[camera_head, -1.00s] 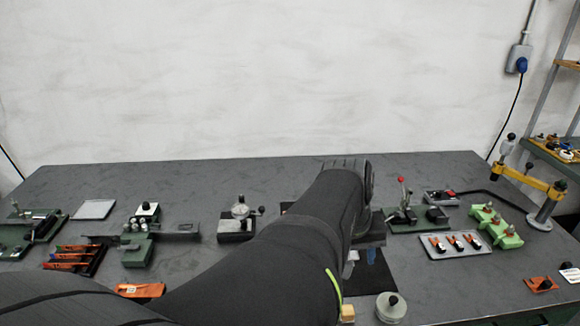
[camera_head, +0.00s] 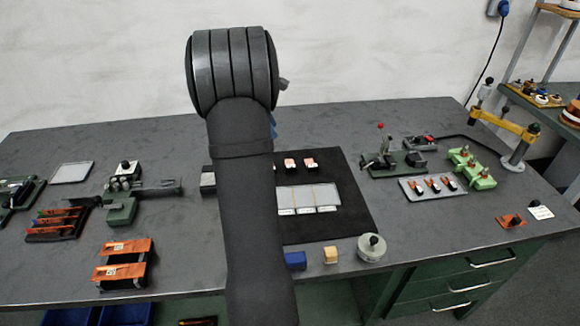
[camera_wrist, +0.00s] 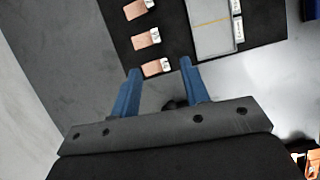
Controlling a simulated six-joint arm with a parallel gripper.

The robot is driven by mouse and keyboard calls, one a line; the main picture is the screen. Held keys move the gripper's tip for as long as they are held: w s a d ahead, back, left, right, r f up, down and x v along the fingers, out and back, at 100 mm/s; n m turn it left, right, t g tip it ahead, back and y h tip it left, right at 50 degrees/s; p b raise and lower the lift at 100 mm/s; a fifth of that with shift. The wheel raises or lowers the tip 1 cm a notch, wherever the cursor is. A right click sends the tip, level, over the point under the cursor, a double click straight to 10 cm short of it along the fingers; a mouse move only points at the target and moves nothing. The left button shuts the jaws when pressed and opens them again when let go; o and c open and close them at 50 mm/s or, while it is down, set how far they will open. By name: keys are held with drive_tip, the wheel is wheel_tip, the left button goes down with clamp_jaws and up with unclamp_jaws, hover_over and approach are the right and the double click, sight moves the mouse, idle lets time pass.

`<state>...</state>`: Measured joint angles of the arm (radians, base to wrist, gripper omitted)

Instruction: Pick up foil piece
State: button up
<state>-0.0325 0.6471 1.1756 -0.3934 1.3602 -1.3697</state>
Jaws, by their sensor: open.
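Several copper foil pieces with white tags lie on a black mat. In the wrist view I see a near foil piece (camera_wrist: 153,68), a middle one (camera_wrist: 143,42) and a far one (camera_wrist: 135,10). Two of them show in the head view, one (camera_head: 290,164) beside my arm and one (camera_head: 310,163) to its right. My gripper (camera_wrist: 160,72) has two blue fingers, spread apart and empty. The nearest foil piece appears between or just beyond the fingertips; I cannot tell the height. In the head view my arm hides most of the gripper.
The black mat (camera_head: 352,213) also bears a grey plate (camera_head: 308,196) with white labels. A blue block (camera_head: 295,261), a yellow block (camera_head: 331,256) and a round grey weight (camera_head: 371,248) stand along the front edge. A lever tool (camera_head: 384,155) stands to the right.

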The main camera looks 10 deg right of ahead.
hover_over(291, 166)
drive_tip(key=a, duration=0.3)
drive_tip(key=f, duration=1.1)
drive_tip(key=shift+s+d+f, duration=0.2)
drive_tip(key=shift+d+f, duration=0.05)
drive_tip(key=shift+f, duration=0.05)
drive_tip(key=shift+w+x, duration=0.1)
drive_tip(key=shift+x, duration=1.25)
drive_tip(key=shift+w+x, duration=0.15)
drive_tip(key=shift+x, duration=1.15)
drive_tip(key=shift+a, duration=0.1)
clamp_jaws()
